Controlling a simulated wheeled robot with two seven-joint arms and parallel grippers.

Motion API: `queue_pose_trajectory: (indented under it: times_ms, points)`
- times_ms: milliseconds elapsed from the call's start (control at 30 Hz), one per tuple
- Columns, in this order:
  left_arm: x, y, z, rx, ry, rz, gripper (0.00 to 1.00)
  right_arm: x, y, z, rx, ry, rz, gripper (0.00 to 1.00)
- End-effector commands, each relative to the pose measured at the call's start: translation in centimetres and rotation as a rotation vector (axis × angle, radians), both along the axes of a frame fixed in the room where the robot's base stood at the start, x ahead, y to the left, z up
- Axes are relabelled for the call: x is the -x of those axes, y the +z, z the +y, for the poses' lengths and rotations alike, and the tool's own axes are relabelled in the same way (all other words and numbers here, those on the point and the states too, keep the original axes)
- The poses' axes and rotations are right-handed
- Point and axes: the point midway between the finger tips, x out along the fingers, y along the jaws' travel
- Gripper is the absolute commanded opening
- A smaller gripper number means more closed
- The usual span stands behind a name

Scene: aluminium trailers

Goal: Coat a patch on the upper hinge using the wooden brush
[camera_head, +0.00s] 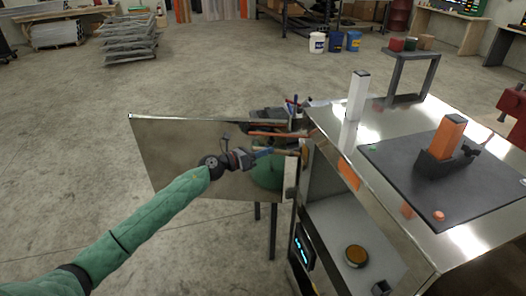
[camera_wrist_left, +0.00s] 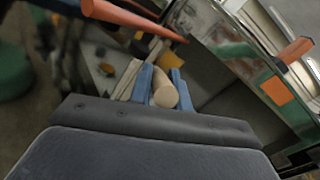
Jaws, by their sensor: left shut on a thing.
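My left gripper (camera_head: 264,153) is in front of the shiny open door panel (camera_head: 175,150), close to the cabinet's left front edge. Its blue fingers (camera_wrist_left: 163,85) are shut on the wooden brush; the round end of the brush's pale handle (camera_wrist_left: 164,95) shows between them. In the head view the brush (camera_head: 285,151) points right toward the edge where door and cabinet meet. The upper hinge is small there and partly hidden; I cannot tell whether the bristles touch it or whether it is coated. My right gripper is not in view.
A round tin (camera_head: 356,256) with a brown top stands on the cabinet's lower shelf. The metal top (camera_head: 330,122) carries a dark mat (camera_head: 385,160) with an orange block in a black holder (camera_head: 445,150). Dark tools and bars (camera_head: 275,122) lie behind the door. Open floor is left.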

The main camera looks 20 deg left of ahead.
Motion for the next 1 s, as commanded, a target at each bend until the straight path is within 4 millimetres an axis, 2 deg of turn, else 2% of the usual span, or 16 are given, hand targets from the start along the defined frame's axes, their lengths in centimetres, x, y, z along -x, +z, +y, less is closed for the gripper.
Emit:
queue_pose_trajectory:
  times_ms: [667,1000]
  points:
    - [-0.4,0.0,-0.8,0.0,0.0,0.0,0.0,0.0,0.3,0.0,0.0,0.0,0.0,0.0]
    - [1.3,0.2,-1.8,0.0,-0.001,0.001,0.0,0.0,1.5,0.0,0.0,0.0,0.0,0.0]
